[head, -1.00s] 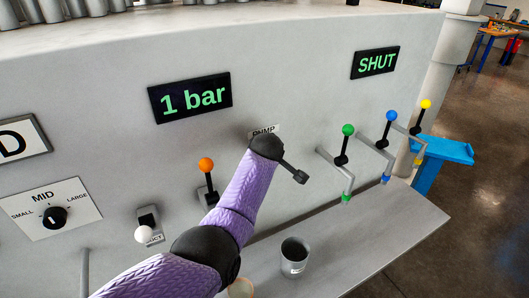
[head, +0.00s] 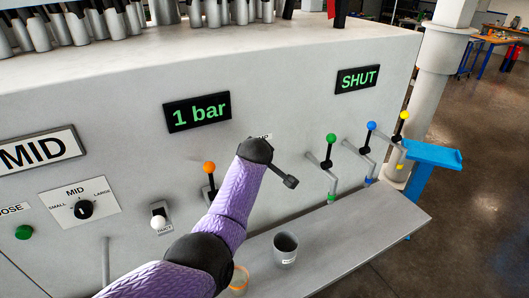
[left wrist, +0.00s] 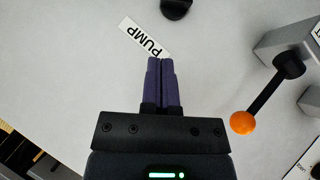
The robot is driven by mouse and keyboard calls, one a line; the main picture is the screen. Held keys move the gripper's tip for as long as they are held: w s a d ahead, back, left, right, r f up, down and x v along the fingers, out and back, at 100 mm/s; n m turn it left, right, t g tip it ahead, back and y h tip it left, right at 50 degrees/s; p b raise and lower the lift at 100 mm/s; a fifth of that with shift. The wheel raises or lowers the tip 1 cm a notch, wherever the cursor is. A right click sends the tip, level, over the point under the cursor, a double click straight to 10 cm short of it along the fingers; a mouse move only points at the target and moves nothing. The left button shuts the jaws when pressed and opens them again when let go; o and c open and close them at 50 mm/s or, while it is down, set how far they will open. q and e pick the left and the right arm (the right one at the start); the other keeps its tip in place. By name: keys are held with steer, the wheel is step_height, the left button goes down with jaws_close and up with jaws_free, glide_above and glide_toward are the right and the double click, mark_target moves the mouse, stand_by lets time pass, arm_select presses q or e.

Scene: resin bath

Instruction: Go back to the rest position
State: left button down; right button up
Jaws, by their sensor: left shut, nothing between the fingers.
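My left arm crosses the head view from the bottom, in front of the grey panel (head: 115,122). Its gripper is hidden behind the arm there. In the left wrist view my left gripper (left wrist: 162,62) is shut and empty, its fingertips close to the PUMP label (left wrist: 142,38). A black knob-like part (left wrist: 175,8) shows beyond the fingertips. A black lever (head: 285,178) sticks out to the right of my wrist in the head view. The orange-knobbed lever (head: 209,168) is left of my arm and also shows in the left wrist view (left wrist: 243,123). My right gripper is not in view.
A grey shelf (head: 370,225) runs below the panel and carries a grey cup (head: 285,248) and an orange-rimmed vessel (head: 238,280). Green (head: 331,138), blue (head: 371,127) and yellow (head: 404,115) levers stand at right. Displays read "1 bar" (head: 197,111) and "SHUT" (head: 358,79).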

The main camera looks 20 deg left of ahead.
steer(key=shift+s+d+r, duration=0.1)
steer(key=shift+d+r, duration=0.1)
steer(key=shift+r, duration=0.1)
